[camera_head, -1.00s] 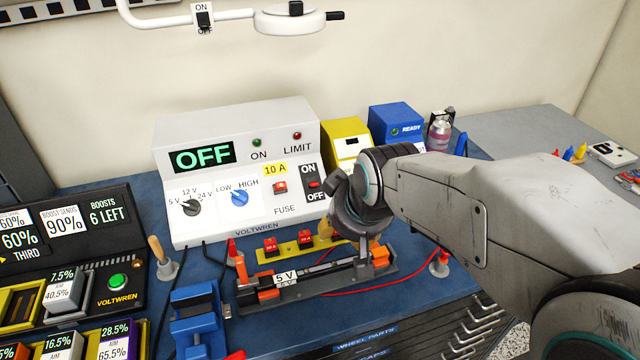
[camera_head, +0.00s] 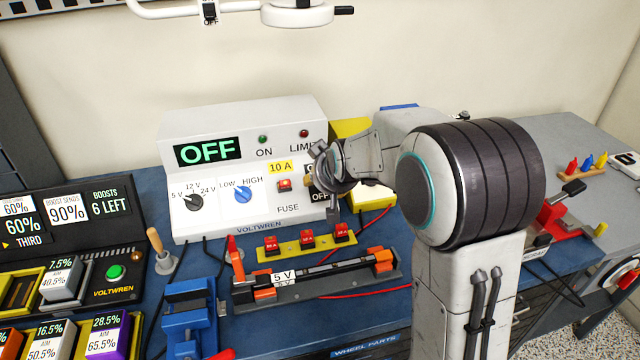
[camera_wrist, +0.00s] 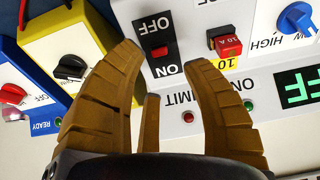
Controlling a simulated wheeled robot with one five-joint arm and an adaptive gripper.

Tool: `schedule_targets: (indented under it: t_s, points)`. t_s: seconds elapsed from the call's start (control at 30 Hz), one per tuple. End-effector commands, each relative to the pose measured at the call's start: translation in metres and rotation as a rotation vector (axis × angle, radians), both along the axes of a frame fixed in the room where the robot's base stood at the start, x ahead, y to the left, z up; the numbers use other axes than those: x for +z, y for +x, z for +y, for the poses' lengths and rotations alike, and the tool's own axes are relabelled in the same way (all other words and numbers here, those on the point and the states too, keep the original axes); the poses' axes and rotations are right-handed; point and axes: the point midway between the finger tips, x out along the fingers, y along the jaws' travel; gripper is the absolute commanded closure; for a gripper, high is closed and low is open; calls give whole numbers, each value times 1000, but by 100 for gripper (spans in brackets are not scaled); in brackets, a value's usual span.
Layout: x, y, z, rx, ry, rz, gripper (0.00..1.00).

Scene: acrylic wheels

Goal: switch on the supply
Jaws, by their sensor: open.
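The supply (camera_head: 235,125) is a white sloped box marked VOLTWREN at the back of the bench. Its display (camera_head: 207,152) reads OFF in green. Its ON/OFF switch (camera_wrist: 159,52) is a small red rocker on a dark plate, shown upside down in the wrist view. In the head view my arm mostly hides the switch; only the OFF label (camera_head: 320,196) shows clearly. My gripper (camera_wrist: 165,60) is open and empty, its brown fingers spread on both sides of the switch plate. I cannot tell whether a finger touches the panel.
Beside the switch are the red 10 A fuse (camera_wrist: 229,45) and the blue LOW/HIGH knob (camera_head: 243,195). A yellow box (camera_wrist: 70,50) and a blue READY box (camera_wrist: 15,95) stand beside the supply. A 5 V fixture (camera_head: 330,272) and a blue vise (camera_head: 190,310) lie in front.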

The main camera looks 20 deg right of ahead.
Motion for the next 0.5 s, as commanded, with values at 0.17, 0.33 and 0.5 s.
schedule_targets:
  t_s: [0.17,0.33,0.5]
  points:
    - [-16,16,0,0,0,4,56]
    - [-30,29,0,0,0,3,56]
    - [-38,38,0,0,0,1,56]
